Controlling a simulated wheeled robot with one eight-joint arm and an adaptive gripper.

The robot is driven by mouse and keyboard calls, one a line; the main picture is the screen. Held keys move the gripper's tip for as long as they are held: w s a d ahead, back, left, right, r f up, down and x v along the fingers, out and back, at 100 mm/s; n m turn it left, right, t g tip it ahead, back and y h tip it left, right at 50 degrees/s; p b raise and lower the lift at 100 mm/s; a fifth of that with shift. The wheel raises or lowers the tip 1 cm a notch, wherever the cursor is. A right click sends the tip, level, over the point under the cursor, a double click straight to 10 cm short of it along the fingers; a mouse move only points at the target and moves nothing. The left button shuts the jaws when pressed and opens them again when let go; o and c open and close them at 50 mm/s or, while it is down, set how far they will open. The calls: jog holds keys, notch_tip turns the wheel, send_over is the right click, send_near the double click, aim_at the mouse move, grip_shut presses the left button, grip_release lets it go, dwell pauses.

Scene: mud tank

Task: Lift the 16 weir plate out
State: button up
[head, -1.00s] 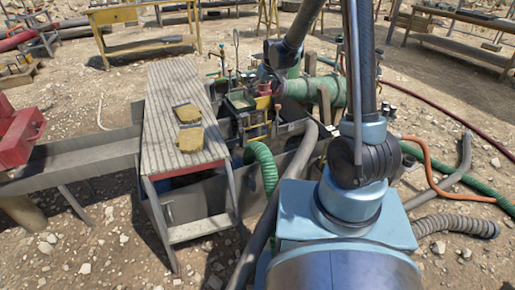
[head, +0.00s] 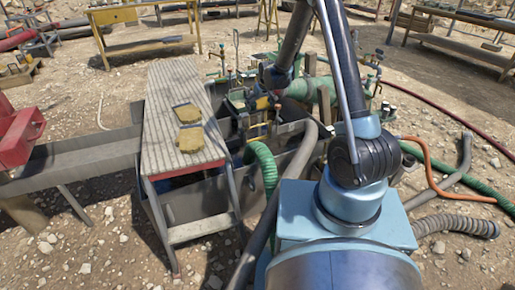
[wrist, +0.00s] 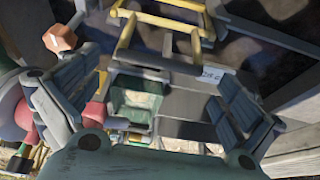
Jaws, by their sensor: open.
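In the wrist view my gripper (wrist: 157,85) is open, with one finger on each side of the picture. A yellow bar handle (wrist: 165,20) crosses above and partly between the fingers, and a grey plate (wrist: 190,108) lies between them. A small white label (wrist: 211,75) near the right finger is too blurred to read surely, so I cannot confirm which plate is 16. In the head view my gripper (head: 262,103) is over the tank (head: 290,130), close to several yellow handles. Contact with a handle cannot be told.
A ribbed walkway (head: 165,110) with two yellow gloves (head: 190,138) stands left of the tank. A green hose (head: 265,165) and a grey hose (head: 275,205) run in front. Green pipework (head: 325,88) stands behind my gripper. A red box (head: 20,135) is at far left.

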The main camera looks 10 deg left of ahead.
aim_at(258, 111)
jog(key=shift+x, duration=2.85)
jog(key=c, duration=1.6)
notch_tip(258, 111, up, 28)
